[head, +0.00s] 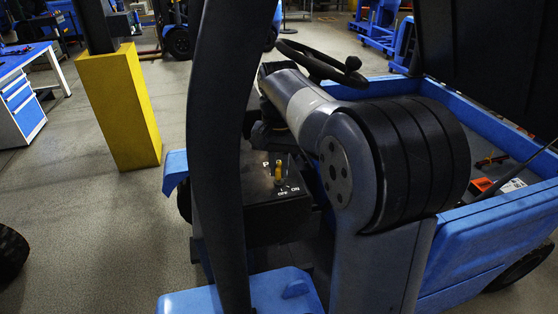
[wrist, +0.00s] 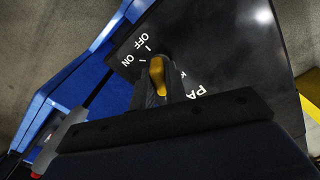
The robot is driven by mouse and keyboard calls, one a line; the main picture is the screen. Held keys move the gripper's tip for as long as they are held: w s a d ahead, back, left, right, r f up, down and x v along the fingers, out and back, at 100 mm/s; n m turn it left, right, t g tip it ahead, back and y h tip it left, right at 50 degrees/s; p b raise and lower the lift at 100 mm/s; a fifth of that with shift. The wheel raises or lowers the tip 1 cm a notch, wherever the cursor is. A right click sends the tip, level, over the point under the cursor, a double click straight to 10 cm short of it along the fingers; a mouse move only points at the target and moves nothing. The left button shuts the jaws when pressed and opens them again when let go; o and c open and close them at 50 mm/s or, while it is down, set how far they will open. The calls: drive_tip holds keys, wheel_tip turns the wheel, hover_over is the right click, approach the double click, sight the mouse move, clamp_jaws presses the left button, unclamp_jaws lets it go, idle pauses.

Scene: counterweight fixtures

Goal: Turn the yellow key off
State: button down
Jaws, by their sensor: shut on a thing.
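The yellow key (head: 278,171) stands up from the top of a black panel (head: 250,215) on the blue vehicle, by white OFF and ON labels. In the wrist view the key (wrist: 157,73) sits between the two dark fingers of my gripper (wrist: 160,82), which is shut on it. The OFF and ON labels lie up and left of the key there, with small white tick marks. I cannot tell for certain which mark the key points to. My arm hides part of the panel in the head view.
A black steering wheel (head: 320,63) is behind my arm. A dark curved post (head: 215,150) rises just left of the panel. A yellow pillar (head: 118,105) and a blue-and-white workbench (head: 22,95) stand farther left. Open grey floor lies between them.

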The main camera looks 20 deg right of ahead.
sight(279, 165)
drive_tip(key=n+p, duration=0.2)
drive_tip(key=n, duration=0.3)
idle(0.6)
drive_tip(key=c, duration=1.4)
unclamp_jaws()
drive_tip(key=shift+c, duration=0.2)
wheel_tip(279, 165, up, 11)
drive_tip(key=shift+b, duration=0.3)
drive_tip(key=shift+f, duration=0.1)
wheel_tip(279, 165, down, 11)
drive_tip(key=shift+r, duration=0.1)
